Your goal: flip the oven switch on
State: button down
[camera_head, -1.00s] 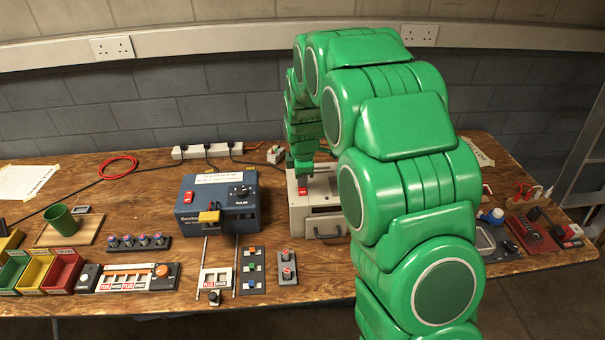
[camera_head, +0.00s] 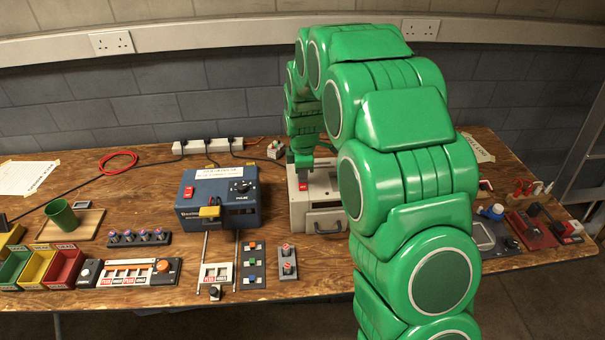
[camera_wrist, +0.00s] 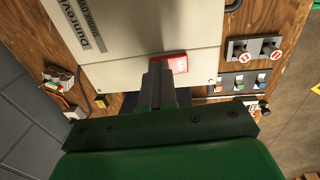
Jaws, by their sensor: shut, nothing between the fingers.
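A beige box-shaped oven (camera_head: 325,222) with a handled front stands at the middle of the bench. Its red switch (camera_head: 303,187) is on the top near the left front corner. The switch (camera_wrist: 178,65) also shows in the wrist view, beside the fingertips. My gripper (camera_wrist: 161,64) is shut and empty, with its tips at the edge of the switch. They look very close to it, but I cannot tell whether they touch. In the head view my gripper (camera_head: 304,170) is just behind the switch. The fingers partly hide the switch, and its on or off position is unclear.
A blue box (camera_head: 220,222) with a red switch and a dial stands left of the oven. A two-button panel (camera_head: 288,262) lies in front, beside a panel of coloured switches (camera_head: 252,266). A power strip (camera_head: 208,146) with cables lies behind.

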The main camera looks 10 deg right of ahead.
jog(key=shift+s, duration=0.7)
jog(key=shift+r, duration=0.1)
jog(key=shift+r, duration=0.6)
notch_tip(320, 180, up, 13)
jog(key=s, duration=0.2)
jog(key=shift+f, duration=0.2)
jog(key=shift+w, duration=0.1)
jog(key=shift+w+d+r+g+y, duration=0.15)
jog(key=shift+w+d+y, duration=0.45)
jog(key=shift+d+y, duration=0.3)
jog(key=shift+w+d+r+g+y, duration=0.1)
jog(key=shift+w+d+g+y, duration=0.05)
jog(key=shift+w+d+y, duration=0.6)
jog(key=shift+s+f, duration=0.1)
jog(key=shift+s, duration=0.05)
